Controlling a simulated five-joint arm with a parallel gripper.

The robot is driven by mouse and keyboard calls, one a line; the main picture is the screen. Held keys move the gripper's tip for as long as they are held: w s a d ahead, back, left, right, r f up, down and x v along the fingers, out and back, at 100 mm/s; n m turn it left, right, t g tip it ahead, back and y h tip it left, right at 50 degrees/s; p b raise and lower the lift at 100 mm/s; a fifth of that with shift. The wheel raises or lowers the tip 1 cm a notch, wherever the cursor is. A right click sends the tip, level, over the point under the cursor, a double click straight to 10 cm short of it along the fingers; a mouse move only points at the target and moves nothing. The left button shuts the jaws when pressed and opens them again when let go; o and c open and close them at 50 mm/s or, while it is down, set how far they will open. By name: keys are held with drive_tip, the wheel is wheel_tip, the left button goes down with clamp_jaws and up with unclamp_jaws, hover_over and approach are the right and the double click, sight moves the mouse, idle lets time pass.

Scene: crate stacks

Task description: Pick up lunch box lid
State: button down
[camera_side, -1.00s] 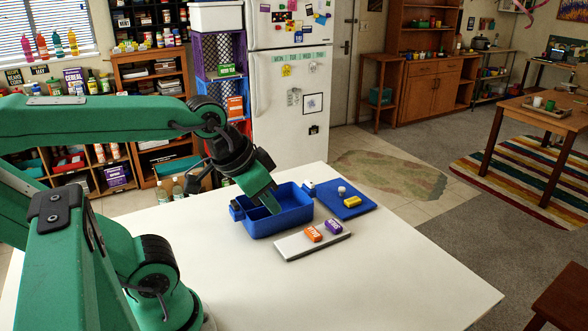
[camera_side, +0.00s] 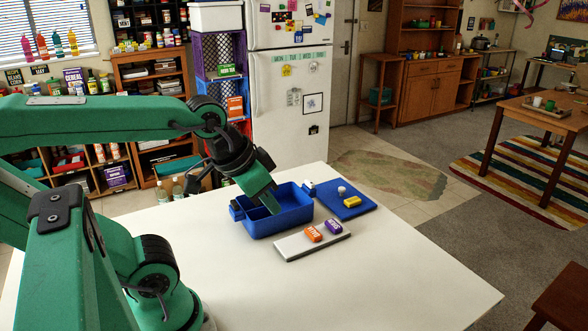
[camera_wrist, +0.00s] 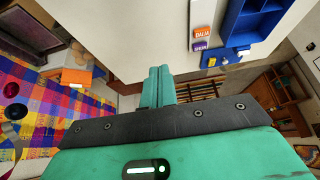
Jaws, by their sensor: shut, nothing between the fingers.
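The blue lunch box (camera_side: 292,214) stands open on the white table, with dividers inside; it also shows in the wrist view (camera_wrist: 235,22). The flat blue lid (camera_side: 325,199) lies on the table to its right, with a yellow block (camera_side: 352,202) and a small white piece (camera_side: 342,190) on it. My gripper (camera_side: 272,208) is shut and empty. In the side view its tip overlaps the box, but in the wrist view the fingers (camera_wrist: 159,70) are well left of box and lid. Its height is unclear.
A pale board (camera_side: 291,247) lies in front of the lunch box, bearing an orange pack (camera_side: 313,234) and a purple pack (camera_side: 333,227). The front and right of the table (camera_side: 400,275) are clear. A white fridge (camera_side: 290,110) stands behind the table.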

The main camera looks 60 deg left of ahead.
drive_tip(key=c, duration=1.2)
unclamp_jaws()
drive_tip(key=shift+o, duration=0.2)
